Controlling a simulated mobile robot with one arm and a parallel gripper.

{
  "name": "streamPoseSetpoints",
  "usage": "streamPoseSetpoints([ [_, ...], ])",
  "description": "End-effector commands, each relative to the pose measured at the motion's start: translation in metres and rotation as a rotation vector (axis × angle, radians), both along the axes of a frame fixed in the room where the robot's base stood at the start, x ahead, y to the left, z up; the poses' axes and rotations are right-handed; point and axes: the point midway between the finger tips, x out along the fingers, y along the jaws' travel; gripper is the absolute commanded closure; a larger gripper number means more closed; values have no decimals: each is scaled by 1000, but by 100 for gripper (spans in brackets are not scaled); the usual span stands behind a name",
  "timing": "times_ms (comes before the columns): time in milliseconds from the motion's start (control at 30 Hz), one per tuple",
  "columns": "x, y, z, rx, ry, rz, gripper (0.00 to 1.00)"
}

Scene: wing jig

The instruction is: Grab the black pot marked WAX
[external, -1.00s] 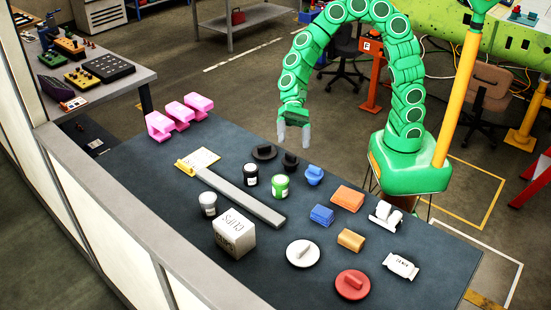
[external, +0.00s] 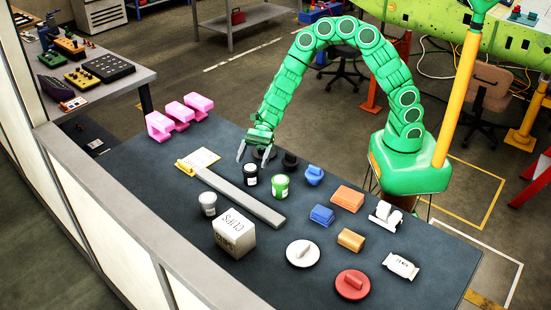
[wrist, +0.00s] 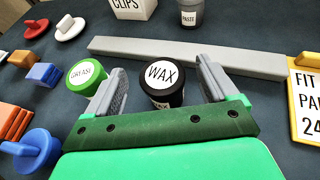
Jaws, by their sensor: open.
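The black pot marked WAX (wrist: 161,80) stands upright in the wrist view, its white lid label facing up. It shows in the external view as a small dark pot (external: 250,176) on the dark table. My gripper (wrist: 163,84) is open, with one grey finger on each side of the pot in the picture. In the external view my gripper (external: 254,157) hangs just above and behind the pot. I cannot tell whether the fingers are down around it. The pot's lower part is partly hidden by my gripper's green palm edge in the wrist view.
The green GREASE pot (wrist: 86,76) stands close by, just outside the left finger. A long grey bar (wrist: 190,56) lies beyond the pot, with a grey PASTE pot (wrist: 190,12) and CLIPS box (wrist: 130,8) past it. A yellow-edged notice (wrist: 306,95) is at right.

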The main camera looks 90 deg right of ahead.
Motion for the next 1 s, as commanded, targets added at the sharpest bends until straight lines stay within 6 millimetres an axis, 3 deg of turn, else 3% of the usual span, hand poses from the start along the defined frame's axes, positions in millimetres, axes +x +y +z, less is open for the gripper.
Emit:
streamPoseSetpoints([
  [367,0,1,-28,-1,0,2,13],
  [600,0,2,-56,0,2,2,13],
  [1000,11,26,-64,-2,-3,2,13],
])
